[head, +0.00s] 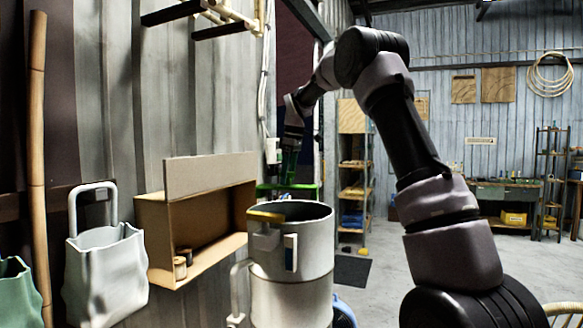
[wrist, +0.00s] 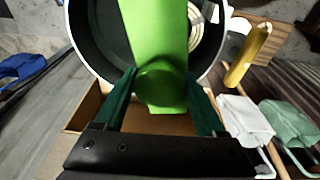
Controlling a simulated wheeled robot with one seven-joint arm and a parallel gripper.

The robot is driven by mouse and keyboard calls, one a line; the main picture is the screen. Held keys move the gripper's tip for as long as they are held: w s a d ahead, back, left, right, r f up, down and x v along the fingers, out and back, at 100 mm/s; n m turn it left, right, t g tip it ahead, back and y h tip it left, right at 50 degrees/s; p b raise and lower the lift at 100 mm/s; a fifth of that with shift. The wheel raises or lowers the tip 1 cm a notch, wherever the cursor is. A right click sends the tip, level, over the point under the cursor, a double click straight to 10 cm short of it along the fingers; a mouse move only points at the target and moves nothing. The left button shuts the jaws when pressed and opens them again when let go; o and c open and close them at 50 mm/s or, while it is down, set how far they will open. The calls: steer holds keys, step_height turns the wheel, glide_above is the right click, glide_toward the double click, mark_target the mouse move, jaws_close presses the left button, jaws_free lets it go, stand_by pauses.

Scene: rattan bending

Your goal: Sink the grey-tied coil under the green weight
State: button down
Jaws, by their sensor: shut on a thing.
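My gripper (wrist: 160,80) is shut on the green weight (wrist: 153,35), with a dark green finger on each side of its round knob. In the head view, my gripper (head: 289,165) hangs at the tall grey pot (head: 290,262), and the bright green weight (head: 301,186) shows just above the pot's rim. In the wrist view, the weight lies across the opening of the pot (wrist: 82,42) and hides part of its inside. A pale coil (wrist: 207,32) shows inside the pot to the right of the weight; its tie is too small to tell.
A yellow-handled piece (head: 266,216) sits at the pot's rim. An open cardboard box (head: 158,235) is on the wall left of the pot, with small spools (head: 181,268) inside. White (head: 106,275) and green (head: 15,290) bags hang farther left. Open floor (head: 385,270) lies to the right.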

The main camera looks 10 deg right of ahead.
step_height(320, 180, down, 11)
stand_by(0.8)
steer(key=shift+f, duration=0.25)
steer(key=shift+f, duration=3.35)
jaws_free()
